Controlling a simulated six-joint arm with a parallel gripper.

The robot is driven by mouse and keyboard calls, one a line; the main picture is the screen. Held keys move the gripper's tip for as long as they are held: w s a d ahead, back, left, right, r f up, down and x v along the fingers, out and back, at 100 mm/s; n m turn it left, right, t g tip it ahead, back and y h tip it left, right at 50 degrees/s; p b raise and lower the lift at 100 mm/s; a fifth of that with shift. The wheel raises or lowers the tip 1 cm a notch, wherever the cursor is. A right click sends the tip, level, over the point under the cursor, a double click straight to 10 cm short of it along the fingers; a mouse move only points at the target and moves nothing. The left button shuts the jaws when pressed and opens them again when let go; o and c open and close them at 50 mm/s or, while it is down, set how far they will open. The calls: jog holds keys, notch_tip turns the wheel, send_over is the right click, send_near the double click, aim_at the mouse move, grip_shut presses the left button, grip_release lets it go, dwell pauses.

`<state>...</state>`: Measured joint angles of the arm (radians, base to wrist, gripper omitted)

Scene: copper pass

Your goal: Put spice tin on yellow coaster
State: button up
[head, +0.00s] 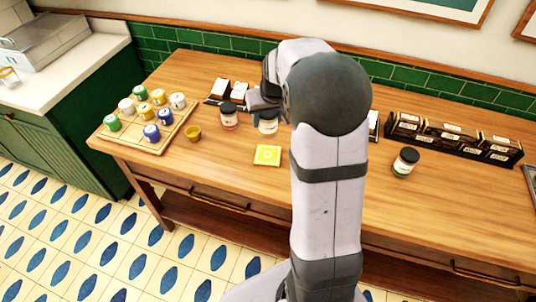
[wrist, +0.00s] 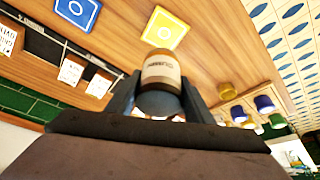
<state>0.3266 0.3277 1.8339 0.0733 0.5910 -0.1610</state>
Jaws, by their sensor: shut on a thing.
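My gripper (wrist: 160,100) is shut on a spice tin (wrist: 160,72), a small round container with a tan end and a pale label whose print seems to read "CUMIN". The yellow coaster (head: 267,155) lies flat and bare nearer the table's front edge. It also shows in the wrist view (wrist: 164,27), apart from the tin and beyond its end.
A yellow cup (head: 193,133) and a board (head: 150,144) of coloured jars are farther left. A blue coaster (wrist: 77,12) lies beside the yellow one. A rack (head: 455,140) and another jar (head: 404,162) stand right.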

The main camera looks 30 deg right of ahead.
jog(key=shift+s+n, duration=0.1)
jog(key=shift+n, duration=0.3)
jog(key=shift+f, duration=0.1)
jog(key=shift+f, duration=0.15)
jog(key=p, duration=0.2)
send_over(268, 154)
jog(key=shift+f, duration=4.85)
jog(key=shift+f, duration=0.15)
jog(key=o, duration=1.1)
jog(key=shift+s, duration=0.1)
jog(key=shift+o, duration=0.2)
